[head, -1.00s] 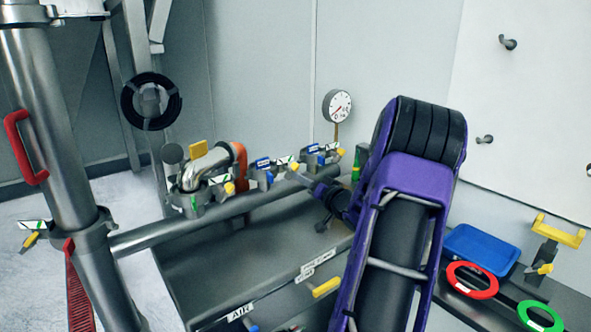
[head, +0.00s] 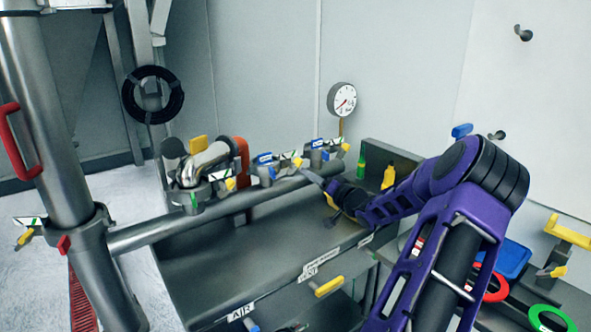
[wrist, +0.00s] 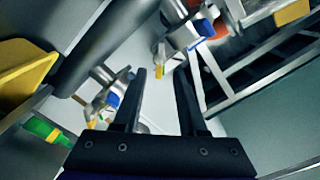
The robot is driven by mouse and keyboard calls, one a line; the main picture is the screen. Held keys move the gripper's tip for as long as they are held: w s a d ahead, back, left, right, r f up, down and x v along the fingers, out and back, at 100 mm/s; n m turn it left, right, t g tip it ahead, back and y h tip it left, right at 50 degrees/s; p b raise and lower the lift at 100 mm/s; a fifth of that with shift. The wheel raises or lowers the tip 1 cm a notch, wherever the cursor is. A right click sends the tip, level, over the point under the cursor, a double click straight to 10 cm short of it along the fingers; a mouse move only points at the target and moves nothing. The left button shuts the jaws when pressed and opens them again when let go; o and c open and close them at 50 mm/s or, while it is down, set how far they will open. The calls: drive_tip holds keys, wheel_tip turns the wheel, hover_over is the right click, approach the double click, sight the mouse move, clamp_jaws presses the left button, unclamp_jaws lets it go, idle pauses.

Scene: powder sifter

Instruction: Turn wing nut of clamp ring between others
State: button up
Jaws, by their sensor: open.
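Several clamp fittings sit in a row along the steel pipe in the head view. The middle clamp ring (head: 267,175) has a blue part on top and a yellow wing nut (head: 298,162). The left clamp ring (head: 195,194) and right clamp ring (head: 318,158) flank it. My gripper (head: 308,173) is close to the middle wing nut, on its near right side. In the wrist view my gripper (wrist: 160,72) is open, and a yellow wing nut (wrist: 159,73) shows between the fingertips. I cannot tell whether they touch. The right clamp (wrist: 103,90) shows left of the fingers.
A pressure gauge (head: 341,98) stands behind the row. A grey cabinet top (head: 250,248) lies below the pipe.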

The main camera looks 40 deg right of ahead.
sight(297, 169)
drive_tip(key=w, duration=0.5)
drive_tip(key=w+d, duration=0.1)
drive_tip(key=w, duration=0.2)
drive_tip(key=shift+c, duration=0.2)
clamp_jaws()
